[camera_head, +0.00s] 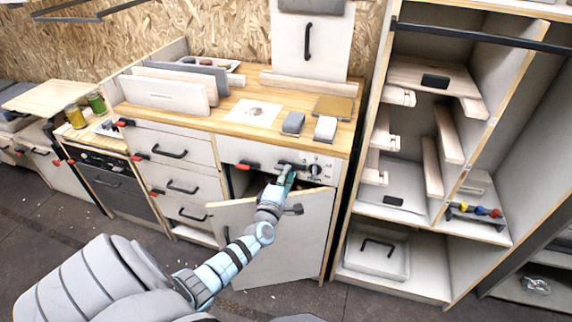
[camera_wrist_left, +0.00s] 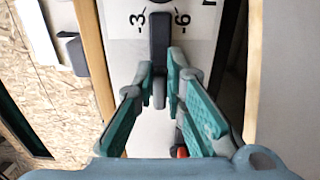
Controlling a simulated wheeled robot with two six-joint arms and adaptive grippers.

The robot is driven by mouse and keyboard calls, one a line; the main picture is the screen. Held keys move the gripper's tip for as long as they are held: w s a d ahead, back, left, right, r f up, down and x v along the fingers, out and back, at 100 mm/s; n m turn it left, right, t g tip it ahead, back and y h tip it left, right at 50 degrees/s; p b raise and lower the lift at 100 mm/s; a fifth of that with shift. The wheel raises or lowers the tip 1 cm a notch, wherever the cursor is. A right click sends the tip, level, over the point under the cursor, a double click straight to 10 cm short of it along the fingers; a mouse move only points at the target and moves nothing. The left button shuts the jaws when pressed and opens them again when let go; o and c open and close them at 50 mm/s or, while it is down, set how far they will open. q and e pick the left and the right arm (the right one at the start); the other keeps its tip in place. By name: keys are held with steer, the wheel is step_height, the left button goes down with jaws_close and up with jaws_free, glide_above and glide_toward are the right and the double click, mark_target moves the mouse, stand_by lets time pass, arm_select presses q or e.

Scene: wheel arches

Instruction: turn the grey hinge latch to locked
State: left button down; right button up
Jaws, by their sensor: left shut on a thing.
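The grey hinge latch (camera_wrist_left: 159,45) shows in the left wrist view as a dark grey bar on a white panel, between the printed marks -3 and -6. Its lower end lies between the fingertips of my left gripper (camera_wrist_left: 160,84), which is shut on it. In the head view my left gripper (camera_head: 287,176) is at the front panel (camera_head: 238,150) below the wooden worktop, and it covers much of the latch there. I cannot tell from these frames whether the latch stands at locked. My right gripper is not in view.
A cabinet door (camera_head: 305,245) stands ajar below the panel, close under my left arm. A red-tipped latch (camera_head: 248,165) is left of the gripper, and a panel with knobs (camera_head: 318,169) is right. Small grey blocks (camera_head: 293,122) lie on the worktop (camera_head: 225,118). Open shelves stand right.

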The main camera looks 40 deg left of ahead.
arm_select(q)
steer(key=shift+f, duration=0.1)
stand_by(0.4)
steer(key=c, duration=1.6)
jaws_free()
steer(key=shift+c, duration=0.2)
steer(key=v, duration=1.2)
steer(key=shift+s, duration=0.1)
